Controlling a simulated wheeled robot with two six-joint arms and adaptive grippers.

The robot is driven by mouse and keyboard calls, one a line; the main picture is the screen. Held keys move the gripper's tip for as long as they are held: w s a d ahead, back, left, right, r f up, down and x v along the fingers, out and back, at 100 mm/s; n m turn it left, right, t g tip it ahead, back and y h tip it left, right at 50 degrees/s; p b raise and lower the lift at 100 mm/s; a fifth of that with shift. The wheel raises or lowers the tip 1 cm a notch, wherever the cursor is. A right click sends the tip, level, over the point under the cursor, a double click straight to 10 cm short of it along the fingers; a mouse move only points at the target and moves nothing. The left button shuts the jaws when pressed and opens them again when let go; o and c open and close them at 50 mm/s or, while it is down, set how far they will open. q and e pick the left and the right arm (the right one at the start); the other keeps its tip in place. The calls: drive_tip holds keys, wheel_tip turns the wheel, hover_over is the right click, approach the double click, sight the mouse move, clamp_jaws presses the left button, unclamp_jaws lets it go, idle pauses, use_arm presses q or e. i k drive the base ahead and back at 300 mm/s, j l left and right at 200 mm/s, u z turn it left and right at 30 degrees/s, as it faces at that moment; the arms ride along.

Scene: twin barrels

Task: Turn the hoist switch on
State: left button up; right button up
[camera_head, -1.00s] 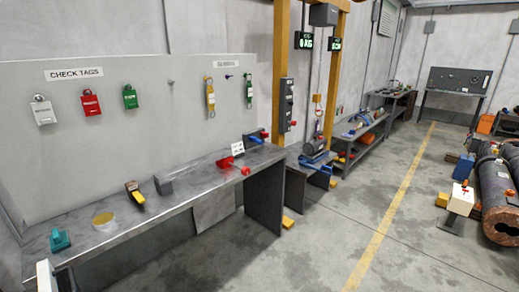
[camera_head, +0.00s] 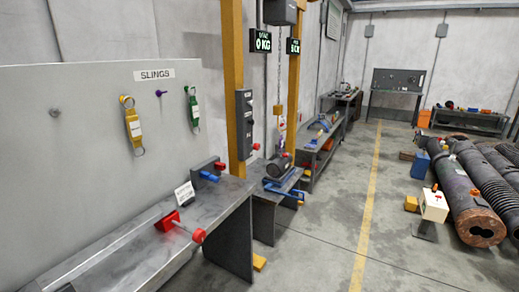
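A dark control box (camera_head: 245,118) is fixed to the left yellow post (camera_head: 233,70) of the hoist frame. It has several small round parts on its face and a small red knob (camera_head: 256,146) at its lower right side. I cannot tell its switch position. A grey hoist box (camera_head: 280,12) hangs at the top of the frame, with a chain (camera_head: 279,70) running down to a yellow block (camera_head: 280,109). Neither of my grippers is in view.
A grey workbench (camera_head: 240,190) at the left holds a red clamp-like tool (camera_head: 168,221). A lower stand (camera_head: 262,205) is below the hoist. Rusty pipes (camera_head: 470,195) and a white box on a stand (camera_head: 433,205) are at the right. The floor (camera_head: 325,240) between is clear.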

sight(256, 147)
drive_tip(key=i+l+u, duration=0.15)
drive_tip(key=u, duration=0.75)
drive_tip(key=i+l+u, duration=0.2)
drive_tip(key=l+u, duration=0.25)
drive_tip(key=l, duration=0.6)
drive_tip(key=l+u, duration=0.45)
drive_tip(key=l, duration=0.6)
